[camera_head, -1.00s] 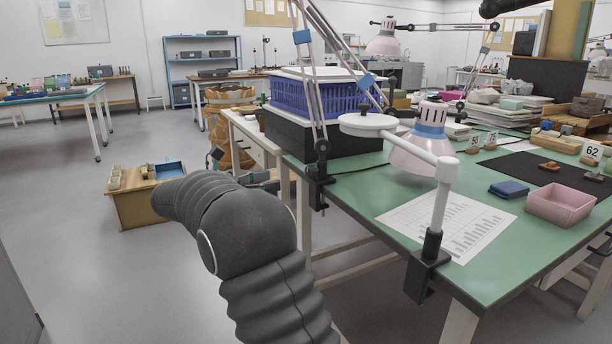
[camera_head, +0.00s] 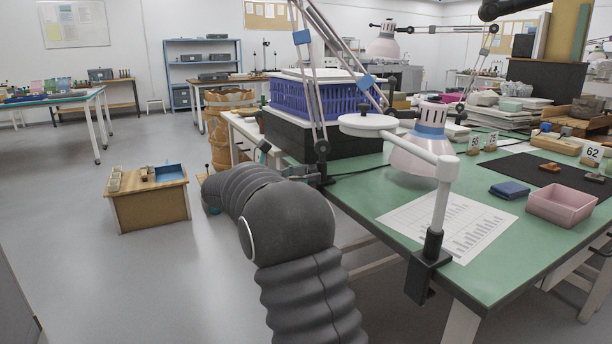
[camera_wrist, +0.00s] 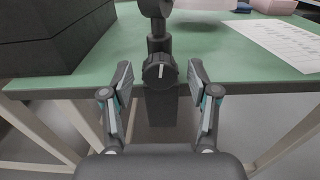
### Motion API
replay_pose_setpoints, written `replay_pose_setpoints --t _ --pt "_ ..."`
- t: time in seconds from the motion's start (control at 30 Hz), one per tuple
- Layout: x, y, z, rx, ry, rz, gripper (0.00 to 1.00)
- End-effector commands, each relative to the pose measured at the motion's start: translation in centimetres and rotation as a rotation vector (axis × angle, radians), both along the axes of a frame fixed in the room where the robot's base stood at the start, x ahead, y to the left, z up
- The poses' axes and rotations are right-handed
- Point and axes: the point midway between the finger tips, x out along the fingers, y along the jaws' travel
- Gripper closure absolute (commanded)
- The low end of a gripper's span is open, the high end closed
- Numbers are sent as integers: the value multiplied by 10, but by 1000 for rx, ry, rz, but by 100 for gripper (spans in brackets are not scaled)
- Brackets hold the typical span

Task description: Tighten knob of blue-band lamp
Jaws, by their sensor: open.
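The blue-band lamp (camera_head: 423,151) stands over the green table, with a pale pink shade and a blue band. Its jointed arm (camera_head: 312,92) rises from a black clamp on the table's left edge, largely hidden behind my arm. In the wrist view the clamp (camera_wrist: 162,107) holds the table edge, and its round dark knob (camera_wrist: 160,71) with a pale line mark faces me. My gripper (camera_wrist: 161,84) is open, one finger on each side of the knob and clamp. The fingers appear apart from the knob. I cannot tell how tight the knob is.
A black box (camera_wrist: 48,38) stands on the table left of the clamp, under a blue crate (camera_head: 315,98) in the head view. A white round-headed lamp (camera_head: 440,200) is clamped at the near edge. A chart sheet (camera_head: 450,225) and pink tray (camera_head: 561,205) lie right.

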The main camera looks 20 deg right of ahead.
Motion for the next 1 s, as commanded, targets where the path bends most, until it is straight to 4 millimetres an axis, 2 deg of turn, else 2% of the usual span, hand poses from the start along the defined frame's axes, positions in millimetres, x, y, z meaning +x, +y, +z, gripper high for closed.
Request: replay_pose_setpoints --t 0.03,0.27,0.3,0.7,0.97,1.0 --pt "0 0 0 0 0 0 40" --pt "0 0 0 0 0 0 98" --pt "0 0 0 0 0 0 100" --pt "0 0 0 5 -136 0 100" --pt "0 0 0 5 -138 -1 100" --pt "0 0 0 5 -138 -1 55"
